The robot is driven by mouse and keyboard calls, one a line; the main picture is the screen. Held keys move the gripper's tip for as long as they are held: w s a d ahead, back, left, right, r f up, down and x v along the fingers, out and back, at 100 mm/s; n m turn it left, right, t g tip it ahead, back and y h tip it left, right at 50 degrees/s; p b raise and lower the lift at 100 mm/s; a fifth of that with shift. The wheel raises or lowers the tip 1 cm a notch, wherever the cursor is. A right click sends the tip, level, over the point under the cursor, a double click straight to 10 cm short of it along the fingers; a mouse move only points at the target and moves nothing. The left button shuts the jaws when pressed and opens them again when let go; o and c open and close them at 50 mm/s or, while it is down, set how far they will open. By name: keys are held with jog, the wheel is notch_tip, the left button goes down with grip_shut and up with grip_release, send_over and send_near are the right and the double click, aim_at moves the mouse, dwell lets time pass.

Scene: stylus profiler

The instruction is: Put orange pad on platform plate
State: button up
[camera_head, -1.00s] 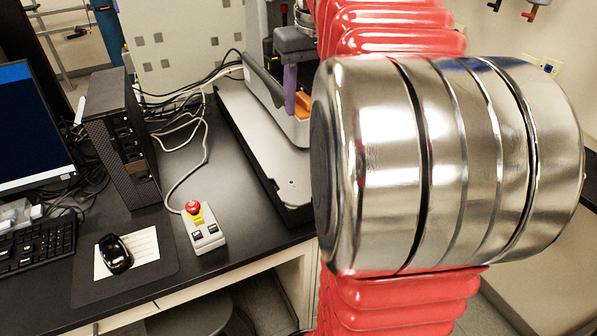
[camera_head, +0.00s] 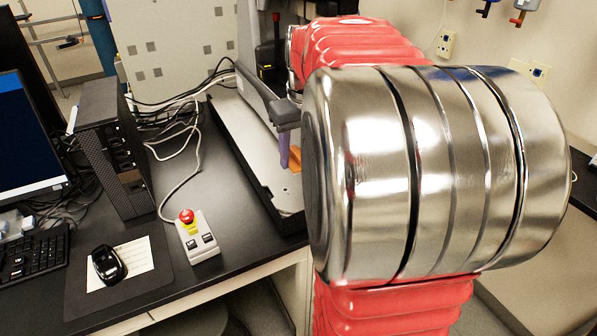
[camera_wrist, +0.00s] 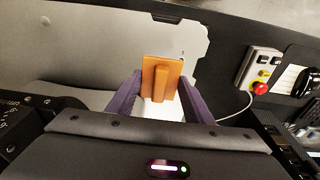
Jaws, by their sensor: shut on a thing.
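The orange pad (camera_wrist: 153,78) is a flat plate with a raised rib, seen from above in the wrist view. My gripper (camera_wrist: 161,88) has its purple fingers on either side of the rib and is shut on the pad. In the head view the pad (camera_head: 298,158) shows partly beside a purple finger of my gripper (camera_head: 284,148), next to my big silver arm joint. A light grey plate (camera_wrist: 92,48), likely the platform plate, lies below the pad; it also shows in the head view (camera_head: 238,125). I cannot tell the gap between pad and plate.
A control box with a red button (camera_head: 197,236) stands on the black bench in front of the plate. A computer tower (camera_head: 112,145), cables, mouse (camera_head: 109,262) and keyboard are to the left. My silver joint hides the area right of the plate.

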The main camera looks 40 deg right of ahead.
aim_at(298, 183)
jog(key=shift+f, duration=1.05)
jog(key=shift+f, duration=1.9)
jog(key=shift+f, duration=0.1)
jog(key=o, duration=0.9)
jog(key=shift+o, duration=0.2)
jog(key=r, duration=0.4)
jog(key=s+r, duration=0.1)
jog(key=r, duration=0.7)
jog(key=shift+s+a, duration=0.3)
jog(key=shift+s, duration=0.05)
